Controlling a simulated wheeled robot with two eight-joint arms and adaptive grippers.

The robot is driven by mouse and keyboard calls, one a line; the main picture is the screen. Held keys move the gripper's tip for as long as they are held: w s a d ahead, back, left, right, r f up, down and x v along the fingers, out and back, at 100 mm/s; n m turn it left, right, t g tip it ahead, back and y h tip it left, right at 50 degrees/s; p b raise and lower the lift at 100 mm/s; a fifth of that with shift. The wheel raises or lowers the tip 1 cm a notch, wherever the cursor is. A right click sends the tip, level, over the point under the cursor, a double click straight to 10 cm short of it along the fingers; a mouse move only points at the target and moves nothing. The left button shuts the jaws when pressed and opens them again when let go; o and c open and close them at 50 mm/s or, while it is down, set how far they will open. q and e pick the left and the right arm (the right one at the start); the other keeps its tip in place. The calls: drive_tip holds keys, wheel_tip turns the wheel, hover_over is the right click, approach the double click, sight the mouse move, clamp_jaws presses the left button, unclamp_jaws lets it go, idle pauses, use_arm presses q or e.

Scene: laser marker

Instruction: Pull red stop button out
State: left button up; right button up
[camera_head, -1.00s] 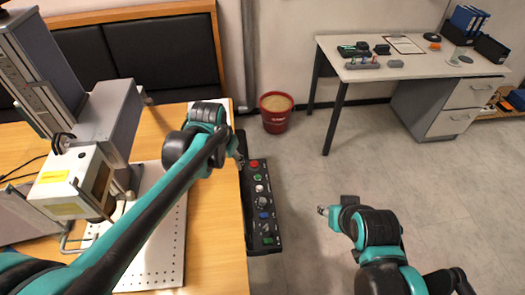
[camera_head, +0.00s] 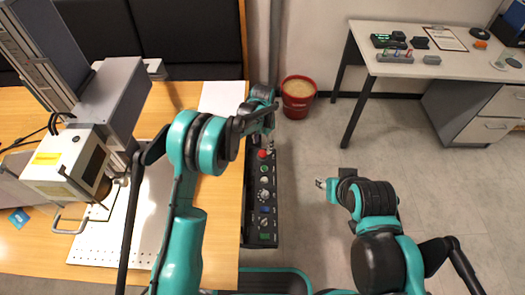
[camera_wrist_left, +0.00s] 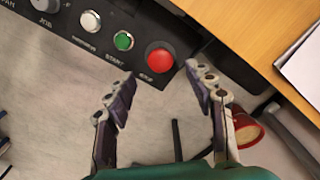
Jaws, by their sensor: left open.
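The red stop button (camera_head: 263,154) is at the far end of a black control panel (camera_head: 250,215) along the wooden table's right edge. In the left wrist view the red button (camera_wrist_left: 160,58) is a round cap beside a green start button (camera_wrist_left: 123,41). My left gripper (camera_wrist_left: 166,85) is open, its two fingers spread below and on either side of the red button, with nothing between them. In the head view the left gripper (camera_head: 268,138) is by the red button, partly hidden by its own arm. My right gripper (camera_head: 320,183) is small and empty-looking over the floor.
A laser marker (camera_head: 75,165) stands on the wooden table (camera_head: 215,265) at left. A red bucket (camera_head: 298,97) is on the floor beyond the panel. A white desk (camera_head: 385,68) is at the back right. The floor between is clear.

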sight(263, 153)
use_arm(q)
wheel_tip(263, 153, down, 5)
drive_tip(key=shift+f+b, duration=0.1)
drive_tip(key=shift+b, duration=0.7)
drive_tip(key=shift+c, duration=0.4)
clamp_jaws()
drive_tip(key=shift+r+p, duration=0.4)
drive_tip(key=shift+r, duration=0.3)
drive_tip(key=shift+w+f, duration=0.1)
drive_tip(key=shift+o, duration=0.4)
unclamp_jaws()
